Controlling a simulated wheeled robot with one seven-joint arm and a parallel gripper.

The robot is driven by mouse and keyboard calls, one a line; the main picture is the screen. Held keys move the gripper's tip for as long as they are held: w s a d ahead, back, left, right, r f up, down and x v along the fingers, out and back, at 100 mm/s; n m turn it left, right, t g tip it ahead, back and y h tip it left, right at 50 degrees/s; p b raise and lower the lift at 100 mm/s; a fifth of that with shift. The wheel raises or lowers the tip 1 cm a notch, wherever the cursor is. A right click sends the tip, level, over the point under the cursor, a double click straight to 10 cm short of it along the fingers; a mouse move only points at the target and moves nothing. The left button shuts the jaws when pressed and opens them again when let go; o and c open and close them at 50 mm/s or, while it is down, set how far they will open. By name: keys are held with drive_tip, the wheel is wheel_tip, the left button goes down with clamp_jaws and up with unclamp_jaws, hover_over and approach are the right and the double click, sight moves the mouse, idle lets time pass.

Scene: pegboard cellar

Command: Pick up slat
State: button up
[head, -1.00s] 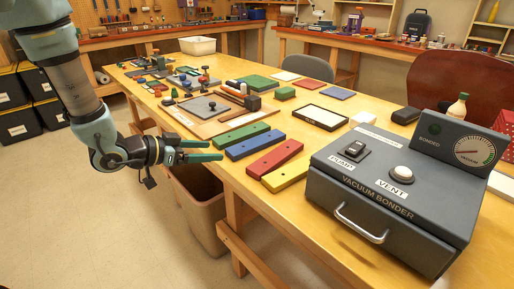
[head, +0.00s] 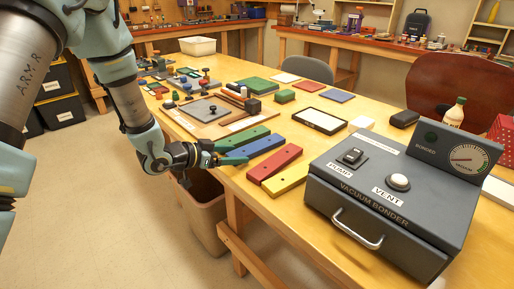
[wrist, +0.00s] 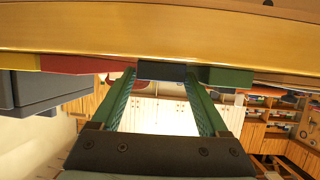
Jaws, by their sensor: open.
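Four coloured slats lie side by side near the bench's front edge: green (head: 243,139), blue (head: 262,145), red (head: 274,163) and yellow (head: 288,178). My gripper (head: 234,157) is open at the near left end of the blue slat, at about bench-top height. In the wrist view, which is upside down, the end of the blue slat (wrist: 162,71) shows between the fingertips of my gripper (wrist: 160,78). The green slat (wrist: 225,77) and red slat (wrist: 90,65) lie to either side. I cannot tell whether the fingers touch any slat.
The grey vacuum bonder (head: 390,205) stands right of the slats. A framed board (head: 318,121) lies behind them, and a grey plate with a knob (head: 208,108) lies to the left. A bin (head: 203,210) stands below the bench (head: 240,178) edge. Floor at lower left is clear.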

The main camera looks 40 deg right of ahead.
drive_tip(key=c, duration=1.2)
drive_tip(key=shift+r, duration=0.15)
